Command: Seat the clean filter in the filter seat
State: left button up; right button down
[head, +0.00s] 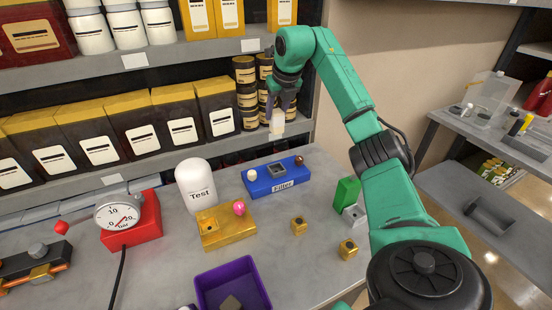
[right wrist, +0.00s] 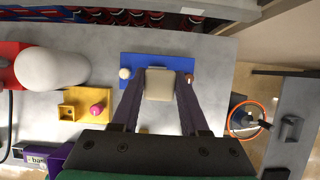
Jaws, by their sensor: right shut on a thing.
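The clean filter, a pale cream block (head: 277,121), hangs in my right gripper (head: 283,104). In the right wrist view the filter (right wrist: 159,84) sits between the two purple fingers of the gripper (right wrist: 160,72). The filter seat, a dark grey square recess (head: 277,170), is on the blue block labelled "Filter" (head: 268,187). A white knob and a brown knob flank the seat. The held filter is above the block and apart from it in the head view. In the right wrist view the filter hides the seat. My left gripper is not in view.
A white "Test" dome (head: 196,183), a yellow block with a pink ball (head: 226,228) and a red gauge (head: 130,220) stand left of the blue block. A purple bin (head: 231,264) holds a dark piece. Stocked shelves (head: 120,75) rise behind; small gold blocks lie right.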

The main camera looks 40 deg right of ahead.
aim_at(277, 130)
jog(key=f, duration=0.6)
jog(key=shift+s+a, duration=0.15)
jog(key=shift+s, duration=0.1)
notch_tip(277, 130, down, 10)
jog(key=shift+w+r+p, duration=0.15)
jog(key=shift+r+p, duration=0.05)
jog(key=shift+p, duration=0.5)
jog(key=shift+w+f, duration=0.1)
jog(key=shift+f, duration=0.15)
jog(key=shift+c, duration=2.1)
grip_release()
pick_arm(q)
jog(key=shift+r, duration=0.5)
pick_arm(e)
jog(key=shift+r, duration=0.1)
